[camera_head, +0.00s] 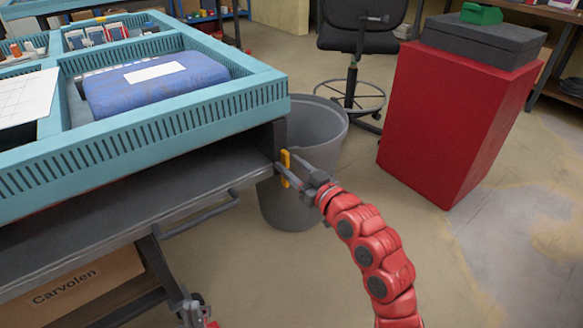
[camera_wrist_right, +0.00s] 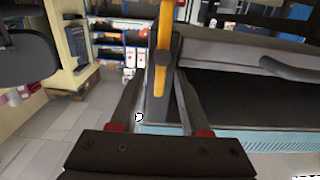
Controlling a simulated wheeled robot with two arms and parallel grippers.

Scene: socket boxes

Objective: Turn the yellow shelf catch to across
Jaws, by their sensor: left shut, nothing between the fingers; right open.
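The yellow shelf catch (camera_head: 286,168) is a narrow bar at the front corner of the dark shelf (camera_head: 130,185), under the teal tray. Its long side runs up and down in the head view. It also shows in the right wrist view (camera_wrist_right: 163,50), long and upright in the picture, with a rounded middle. My right gripper (camera_head: 298,172) is open at the catch, its fingertips (camera_wrist_right: 160,85) to either side of it. I cannot tell whether they touch it. My left gripper (camera_head: 192,314) is shut and empty, low at the bottom edge, mostly cut off.
The teal tray (camera_head: 160,128) holds a blue packet (camera_head: 155,85). A grey bin (camera_head: 318,125) stands behind the catch. A red cabinet (camera_head: 450,115) with a dark case (camera_head: 482,42) stands at right, and a chair (camera_head: 358,35) behind. The floor at lower right is clear.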

